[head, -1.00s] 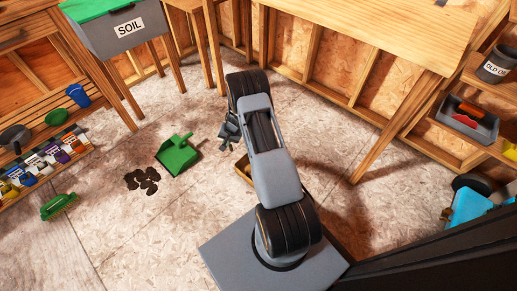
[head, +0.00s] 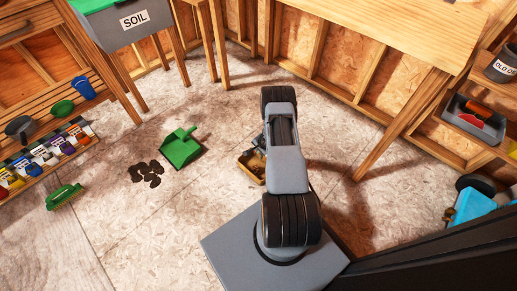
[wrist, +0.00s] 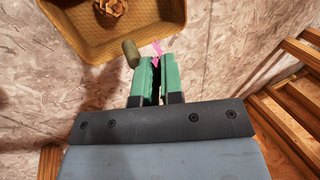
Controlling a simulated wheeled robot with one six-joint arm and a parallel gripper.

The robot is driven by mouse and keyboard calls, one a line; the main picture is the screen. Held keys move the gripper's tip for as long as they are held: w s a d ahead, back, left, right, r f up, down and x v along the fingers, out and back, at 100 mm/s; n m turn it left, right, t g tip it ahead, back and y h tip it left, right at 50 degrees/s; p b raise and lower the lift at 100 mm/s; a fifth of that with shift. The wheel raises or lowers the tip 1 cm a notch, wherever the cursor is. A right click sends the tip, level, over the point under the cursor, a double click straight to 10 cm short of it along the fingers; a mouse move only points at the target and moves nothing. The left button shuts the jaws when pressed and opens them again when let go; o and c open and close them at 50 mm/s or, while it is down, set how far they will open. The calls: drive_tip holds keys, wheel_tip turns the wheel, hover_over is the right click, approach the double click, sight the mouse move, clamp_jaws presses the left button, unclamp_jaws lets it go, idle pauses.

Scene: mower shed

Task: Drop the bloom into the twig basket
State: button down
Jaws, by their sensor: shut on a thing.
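The bloom (wrist: 156,47) shows as small pink bits between the green fingertips of my gripper (wrist: 158,70) in the wrist view. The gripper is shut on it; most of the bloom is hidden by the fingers. The twig basket (wrist: 125,46), yellow-brown and woven, lies beyond the fingertips, with its near rim close to them in the picture. In the head view the basket (head: 243,165) stands on the floor, partly hidden behind my arm. An olive cylinder (wrist: 131,53) shows left of the fingertips; I cannot tell whether it touches them.
A brown, cone-like thing (wrist: 110,8) lies in the basket. A green dustpan (head: 181,147) and dark round pieces (head: 147,173) lie on the floor to the left. A workbench (head: 390,30) stands behind. Open floor lies between the dustpan and the basket.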

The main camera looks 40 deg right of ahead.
wheel_tip(320, 180, down, 4)
drive_tip(key=b, duration=0.2)
drive_tip(key=shift+r+b, duration=0.15)
drive_tip(key=shift+b, duration=0.15)
drive_tip(key=c, duration=1.2)
unclamp_jaws()
drive_tip(key=p+v, duration=0.6)
drive_tip(key=v, duration=0.8)
drive_tip(key=shift+w+p, duration=0.1)
drive_tip(key=shift+p, duration=0.3)
